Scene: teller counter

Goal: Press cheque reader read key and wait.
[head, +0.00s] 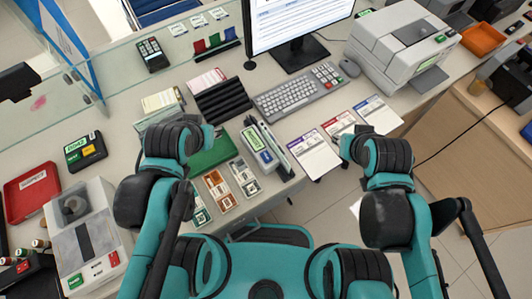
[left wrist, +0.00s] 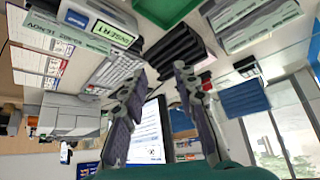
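The cheque reader appears to be the slim grey and dark device (head: 264,146) with a green-edged label, right of the green mat in the head view. In the left wrist view, which looks upside down, it seems to be the device (left wrist: 88,30) with an INSERT label and a blue patch, at upper left. I cannot make out which part is its read key. My left gripper (left wrist: 160,78) has its fingers apart with nothing between them; it is apart from the reader. In the head view the left arm ends left of the reader. The right arm ends to its right; its fingers are not discernible.
A black slotted tray (head: 222,101), keyboard (head: 286,94) and monitor (head: 298,25) stand behind the reader. A printer (head: 398,50) stands at back right. A glass screen runs along the back.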

